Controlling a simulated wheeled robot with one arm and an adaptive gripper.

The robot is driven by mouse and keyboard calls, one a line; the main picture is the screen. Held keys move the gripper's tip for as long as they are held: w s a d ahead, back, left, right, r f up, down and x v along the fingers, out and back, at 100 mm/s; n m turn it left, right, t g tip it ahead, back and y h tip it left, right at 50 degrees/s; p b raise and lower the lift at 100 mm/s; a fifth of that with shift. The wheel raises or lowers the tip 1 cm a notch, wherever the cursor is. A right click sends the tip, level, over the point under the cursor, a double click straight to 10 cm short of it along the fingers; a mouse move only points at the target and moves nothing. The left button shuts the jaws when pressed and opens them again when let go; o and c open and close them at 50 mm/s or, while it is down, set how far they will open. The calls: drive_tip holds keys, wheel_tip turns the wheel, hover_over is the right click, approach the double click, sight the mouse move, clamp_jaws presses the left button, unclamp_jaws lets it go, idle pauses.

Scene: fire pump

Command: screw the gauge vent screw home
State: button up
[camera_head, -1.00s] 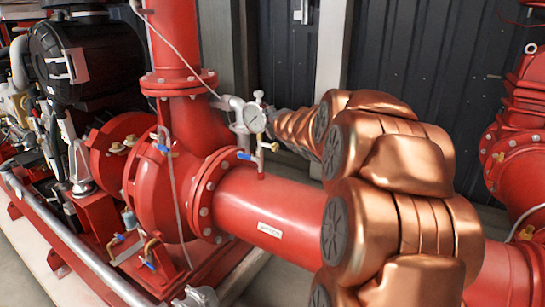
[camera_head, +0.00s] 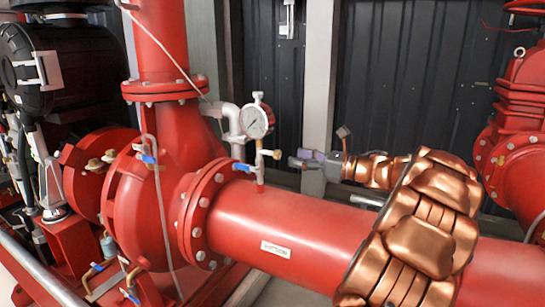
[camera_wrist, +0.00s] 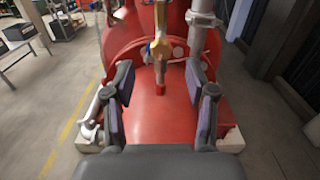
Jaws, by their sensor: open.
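The pressure gauge (camera_head: 254,122) has a white round dial and stands on a thin vertical stem above the red pipe. A small brass fitting (camera_head: 277,154), which looks like the vent screw, sticks out from the right side of the stem toward my gripper. In the wrist view, a brass piece (camera_wrist: 160,48) shows beyond and between my fingers, in line with the stem. My gripper (camera_head: 296,161) is open and empty, to the right of the fitting with a short gap. Its two fingers spread apart in the wrist view (camera_wrist: 159,80). The screw's thread and seating are too small to tell.
The large red pipe (camera_head: 315,236) runs below the gauge. A blue valve handle (camera_head: 243,167) sits left of the stem. A grey pipe (camera_head: 234,128) rises behind the gauge. A dark panelled wall (camera_head: 385,85) stands behind.

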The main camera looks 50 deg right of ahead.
sight(280, 154)
drive_tip(key=shift+p+x, duration=0.4)
drive_tip(key=shift+x, duration=3.25)
drive_tip(key=shift+c, duration=0.4)
drive_tip(key=shift+f, duration=0.1)
clamp_jaws()
